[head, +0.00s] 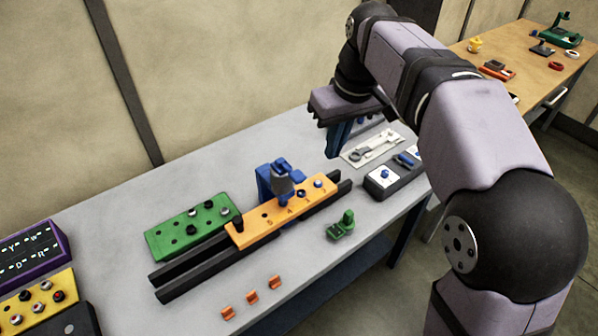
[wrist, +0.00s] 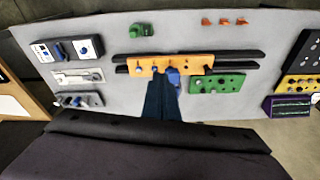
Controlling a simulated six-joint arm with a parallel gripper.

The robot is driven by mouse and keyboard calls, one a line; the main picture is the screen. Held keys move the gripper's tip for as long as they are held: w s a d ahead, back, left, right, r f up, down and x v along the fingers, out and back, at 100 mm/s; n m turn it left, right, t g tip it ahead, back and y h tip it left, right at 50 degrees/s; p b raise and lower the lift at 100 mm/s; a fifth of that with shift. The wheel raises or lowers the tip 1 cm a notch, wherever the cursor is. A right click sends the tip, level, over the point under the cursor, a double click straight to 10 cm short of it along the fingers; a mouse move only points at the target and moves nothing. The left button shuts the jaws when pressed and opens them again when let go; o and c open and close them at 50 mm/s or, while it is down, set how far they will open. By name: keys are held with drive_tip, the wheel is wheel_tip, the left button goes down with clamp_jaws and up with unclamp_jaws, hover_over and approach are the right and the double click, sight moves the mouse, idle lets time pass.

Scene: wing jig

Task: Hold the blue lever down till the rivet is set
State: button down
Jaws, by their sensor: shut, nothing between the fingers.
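Blue and dark rivets stand in the bar; which one is under the press is hidden. My gripper (head: 338,146) is shut and empty, pointing down, behind and right of the press in the head view and apart from it. In the wrist view my gripper (wrist: 161,80) covers part of the press (wrist: 173,76).
The bar lies on black rails (head: 190,275). A green perforated block (head: 180,232) is left of the press. A green clamp (head: 341,226), orange clips (head: 252,297), a dark box (head: 388,183) and a white tray (head: 360,155) surround it.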

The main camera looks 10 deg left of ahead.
drive_tip(key=a+r+n+b, duration=0.1)
drive_tip(key=a+r+n, duration=0.1)
drive_tip(key=a+r, duration=0.2)
drive_tip(key=shift+w+a+r+y+b, duration=0.3)
drive_tip(key=shift+a+b, duration=0.1)
drive_tip(key=shift+a, duration=0.3)
drive_tip(key=shift+f, duration=0.15)
drive_tip(key=p, duration=0.1)
hover_over(296, 175)
drive_tip(key=f, duration=1.1)
drive_tip(key=shift+s+d, duration=0.35)
drive_tip(key=shift+d, duration=0.05)
drive_tip(key=shift+f+p, duration=0.45)
drive_tip(key=shift+f, duration=0.8)
